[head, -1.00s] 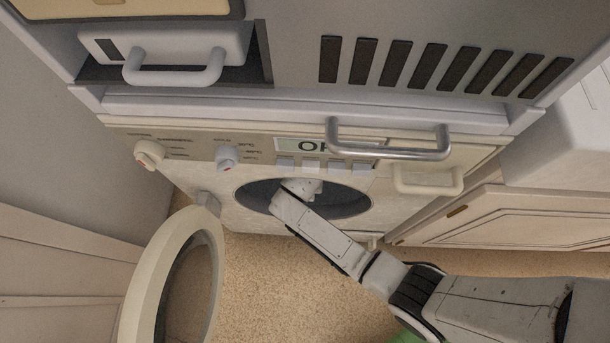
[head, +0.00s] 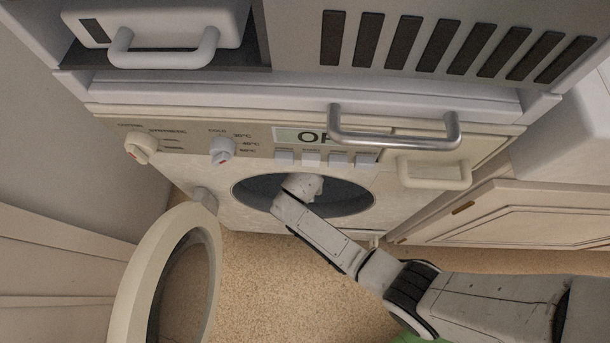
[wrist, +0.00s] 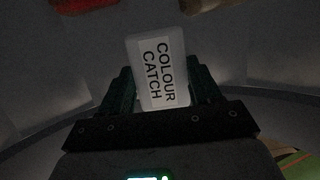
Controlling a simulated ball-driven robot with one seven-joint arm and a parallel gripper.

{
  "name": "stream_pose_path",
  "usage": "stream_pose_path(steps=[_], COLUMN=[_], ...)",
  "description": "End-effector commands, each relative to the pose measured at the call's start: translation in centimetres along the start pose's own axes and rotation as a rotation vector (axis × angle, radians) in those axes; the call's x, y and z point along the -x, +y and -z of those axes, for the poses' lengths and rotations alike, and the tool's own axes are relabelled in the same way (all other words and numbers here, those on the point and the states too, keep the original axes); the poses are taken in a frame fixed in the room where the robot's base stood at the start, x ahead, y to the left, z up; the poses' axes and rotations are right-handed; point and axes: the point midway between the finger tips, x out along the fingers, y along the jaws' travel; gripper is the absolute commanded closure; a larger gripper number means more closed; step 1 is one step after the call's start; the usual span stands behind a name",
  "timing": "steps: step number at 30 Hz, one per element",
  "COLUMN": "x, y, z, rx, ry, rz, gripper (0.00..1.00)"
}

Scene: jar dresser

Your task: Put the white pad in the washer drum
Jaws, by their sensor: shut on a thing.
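In the wrist view, the white pad (wrist: 157,70), labelled "COLOUR CATCH", stands between the two dark fingers of my gripper (wrist: 160,85), which is shut on it. The surroundings there are dim grey walls of the washer drum (wrist: 250,50). In the head view, my arm reaches through the round washer opening (head: 345,198), and the fingers and pad are hidden inside. The washer door (head: 138,285) is swung open to the left.
A red thing (wrist: 85,5) and a tan thing (wrist: 210,5) show at the top of the wrist view. A metal handle (head: 393,141) and a cream handle (head: 435,172) jut out above and right of the opening. Two knobs (head: 222,149) sit at upper left.

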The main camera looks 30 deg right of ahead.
Motion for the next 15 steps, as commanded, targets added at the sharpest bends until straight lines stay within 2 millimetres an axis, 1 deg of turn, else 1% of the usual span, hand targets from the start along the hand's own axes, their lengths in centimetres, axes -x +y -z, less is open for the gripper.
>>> stream_pose_path(steps=[1,2,3,9,10,15], x=[0.03,0.04,0.04,0.05,0.05,0.05], y=[0.03,0.02,0.02,0.03,0.03,0.03], z=[-0.03,-0.02,-0.02,-0.02,-0.01,-0.01], rx=[0.000,0.000,0.000,0.000,0.000,0.000], ry=[0.000,0.000,0.000,0.000,0.000,0.000], rz=[0.000,0.000,0.000,0.000,0.000,0.000], gripper=[0.66,0.37,0.33,0.14,0.12,0.12])
